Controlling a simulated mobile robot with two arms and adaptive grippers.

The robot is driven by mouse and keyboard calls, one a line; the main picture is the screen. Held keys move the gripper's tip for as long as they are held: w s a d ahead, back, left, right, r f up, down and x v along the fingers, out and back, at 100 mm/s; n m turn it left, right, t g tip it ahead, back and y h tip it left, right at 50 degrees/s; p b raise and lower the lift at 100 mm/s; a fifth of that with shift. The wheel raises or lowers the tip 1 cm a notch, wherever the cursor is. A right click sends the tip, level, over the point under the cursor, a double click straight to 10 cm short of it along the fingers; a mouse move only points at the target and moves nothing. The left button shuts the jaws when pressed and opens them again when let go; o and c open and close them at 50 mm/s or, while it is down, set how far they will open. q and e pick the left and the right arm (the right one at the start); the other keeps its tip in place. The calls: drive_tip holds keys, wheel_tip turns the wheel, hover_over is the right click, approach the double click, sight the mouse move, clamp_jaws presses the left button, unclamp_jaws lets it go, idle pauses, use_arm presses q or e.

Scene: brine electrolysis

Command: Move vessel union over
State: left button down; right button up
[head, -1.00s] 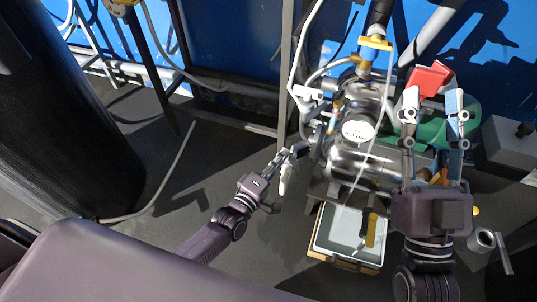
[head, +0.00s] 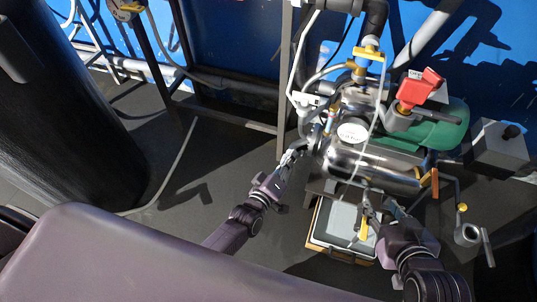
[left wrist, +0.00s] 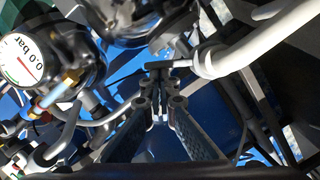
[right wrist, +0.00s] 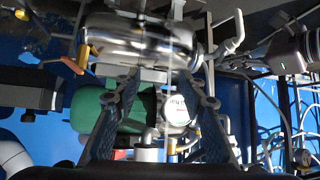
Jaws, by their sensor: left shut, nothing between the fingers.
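The steel vessel (head: 370,168) lies on its side at the right of the head view. I cannot tell which of its fittings is the union. My left gripper (head: 297,150) is at the vessel's left end, beside a white hose and its fitting. Its fingers are together and empty in the left wrist view (left wrist: 157,85), close to a dark bar and the end of a white pipe. My right gripper (head: 378,200) is below the vessel's front, near a yellow-handled part (head: 364,225). In the right wrist view (right wrist: 167,82) its fingers are spread, with the vessel beyond.
A gauge (head: 353,131), a red block (head: 422,86) and a green motor (head: 440,128) are around the vessel. A grey tray (head: 322,236) lies below. A grey box (head: 498,150) is at right.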

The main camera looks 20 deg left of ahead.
use_arm(q)
drive_tip(key=shift+d+f, duration=0.15)
drive_tip(key=shift+d, duration=0.35)
use_arm(e)
drive_tip(key=shift+s+d+f+g+h, duration=0.1)
drive_tip(key=shift+s+d+f+g, duration=0.1)
drive_tip(key=shift+s+f+g, duration=0.3)
drive_tip(key=shift+s+d+f+g+h, duration=0.15)
drive_tip(key=shift+s+d+f, duration=0.2)
drive_tip(key=shift+s, duration=0.35)
drive_tip(key=shift+s+d+f+g+h, duration=0.1)
drive_tip(key=shift+s+f+g, duration=0.25)
drive_tip(key=shift+s+f, duration=0.2)
use_arm(q)
drive_tip(key=shift+p, duration=0.35)
use_arm(e)
drive_tip(key=shift+s, duration=0.15)
